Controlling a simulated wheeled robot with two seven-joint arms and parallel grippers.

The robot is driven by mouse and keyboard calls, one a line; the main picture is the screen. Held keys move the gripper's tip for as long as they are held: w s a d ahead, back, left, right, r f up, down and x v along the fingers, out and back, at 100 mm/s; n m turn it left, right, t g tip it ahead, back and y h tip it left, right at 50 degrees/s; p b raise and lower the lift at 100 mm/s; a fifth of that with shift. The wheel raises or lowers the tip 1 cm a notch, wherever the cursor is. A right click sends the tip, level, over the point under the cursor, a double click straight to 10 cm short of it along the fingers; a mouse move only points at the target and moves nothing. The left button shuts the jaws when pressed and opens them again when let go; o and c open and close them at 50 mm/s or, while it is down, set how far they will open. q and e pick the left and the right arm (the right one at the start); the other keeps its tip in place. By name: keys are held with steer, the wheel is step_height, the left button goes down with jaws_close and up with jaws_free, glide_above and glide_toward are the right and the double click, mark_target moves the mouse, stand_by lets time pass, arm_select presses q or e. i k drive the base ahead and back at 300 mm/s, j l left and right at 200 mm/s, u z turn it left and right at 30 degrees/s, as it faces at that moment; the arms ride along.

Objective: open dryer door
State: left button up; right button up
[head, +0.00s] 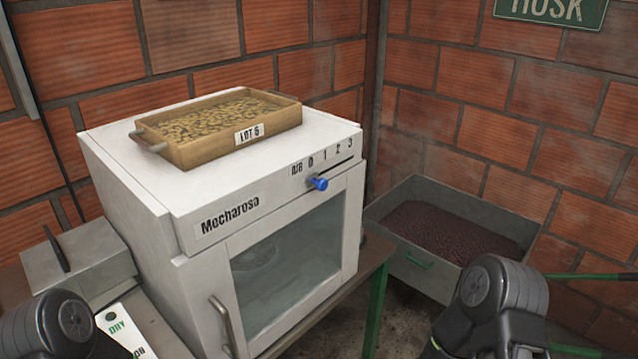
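The white dryer (130,180), labelled Mecharosa, stands on a table in the middle of the head view. Its front door (215,280) has a glass window (290,265) and looks shut. A grey bar handle (222,325) is on the door's left side, near the bottom of the picture. Dark parts of my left arm show at the bottom left and of my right arm at the bottom right. Neither gripper's fingers can be seen, and nothing of mine visibly touches the handle.
A blue knob (318,183) is on the scale above the door. A grey box (85,262) and DRY label (122,335) are left. A bin (412,262) of dark material stands right, before brick walls.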

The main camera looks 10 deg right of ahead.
mark_target(205, 281)
steer(key=k+l+z, duration=0.15)
steer(key=k+l, duration=0.15)
steer(key=k+l+z, duration=0.2)
steer(key=l, duration=0.25)
steer(key=k+l+z, duration=0.15)
steer(key=k+l, duration=0.2)
steer(key=l, duration=0.1)
